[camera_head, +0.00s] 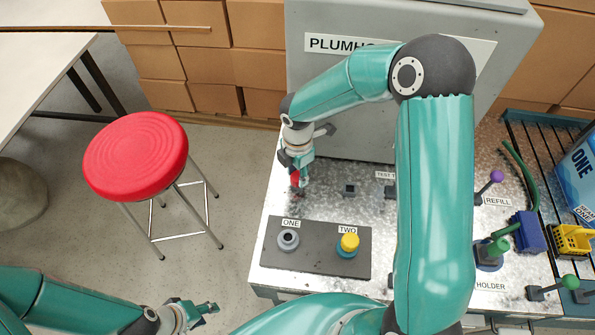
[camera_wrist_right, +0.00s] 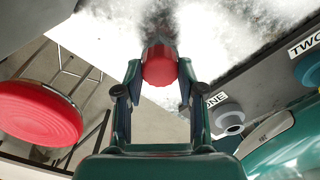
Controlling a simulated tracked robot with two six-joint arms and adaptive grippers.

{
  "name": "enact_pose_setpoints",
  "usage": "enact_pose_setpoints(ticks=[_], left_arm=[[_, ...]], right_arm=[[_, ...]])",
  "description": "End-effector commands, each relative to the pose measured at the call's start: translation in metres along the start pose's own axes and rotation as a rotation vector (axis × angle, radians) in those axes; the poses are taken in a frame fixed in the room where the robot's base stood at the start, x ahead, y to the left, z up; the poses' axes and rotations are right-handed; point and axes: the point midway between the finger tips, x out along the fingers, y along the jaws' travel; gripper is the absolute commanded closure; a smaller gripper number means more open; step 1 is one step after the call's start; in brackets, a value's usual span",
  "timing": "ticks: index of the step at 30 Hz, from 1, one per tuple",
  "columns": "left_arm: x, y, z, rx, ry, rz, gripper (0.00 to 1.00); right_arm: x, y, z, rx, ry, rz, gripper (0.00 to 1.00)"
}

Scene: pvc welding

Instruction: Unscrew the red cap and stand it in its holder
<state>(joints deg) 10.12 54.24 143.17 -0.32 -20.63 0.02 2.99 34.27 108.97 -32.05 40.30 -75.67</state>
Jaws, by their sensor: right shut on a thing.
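The red cap (camera_head: 295,178) is held by my right gripper (camera_head: 300,164) above the metal table, near its left edge. In the right wrist view the red cap (camera_wrist_right: 160,65) sits between the two fingertips, which are closed on it. The grey fitting labelled ONE (camera_head: 288,239) stands uncapped on the dark plate, nearer the front than the held cap. The HOLDER label (camera_head: 490,286) is at the table's front right; my right arm hides part of the area beside it. My left gripper (camera_head: 210,308) is low at the left, off the table, holding nothing visible; its opening is unclear.
The fitting TWO with a yellow cap (camera_head: 349,242) stands beside ONE. A grey cabinet (camera_head: 330,110) rises behind the table. A red stool (camera_head: 135,155) stands on the floor at left. Blue and yellow baskets (camera_head: 572,239) are at right, near a purple-knobbed lever (camera_head: 496,177).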

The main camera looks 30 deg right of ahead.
Motion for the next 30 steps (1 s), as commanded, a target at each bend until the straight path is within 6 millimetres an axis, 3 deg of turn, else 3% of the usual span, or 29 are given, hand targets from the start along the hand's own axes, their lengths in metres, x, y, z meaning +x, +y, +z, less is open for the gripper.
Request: enact_pose_setpoints(ticks=[2,3,8,20,25,30], left_arm=[[0.002,-0.001,0.0,0.0,0.0,0.0,0.6],[0.002,-0.001,0.0,0.0,0.0,0.0,0.6],[0.001,-0.001,0.0,0.0,0.0,0.0,0.6],[0.001,0.0,0.0,0.0,0.0,0.0,0.6],[0.001,0.0,0.0,0.0,0.0,0.0,0.6],[0.001,0.0,0.0,0.0,0.0,0.0,0.6]], right_arm=[[0.003,0.0,0.0,0.0,0.0,0.0,1.0],[0.002,0.0,0.0,0.0,0.0,0.0,0.58],[0.002,0.0,0.0,0.0,0.0,0.0,0.32],[-0.003,0.001,0.0,0.0,0.0,0.002,0.32],[-0.024,0.002,0.001,0.002,-0.001,0.006,0.32],[-0.058,0.002,0.0,0.001,-0.001,0.007,0.32]])
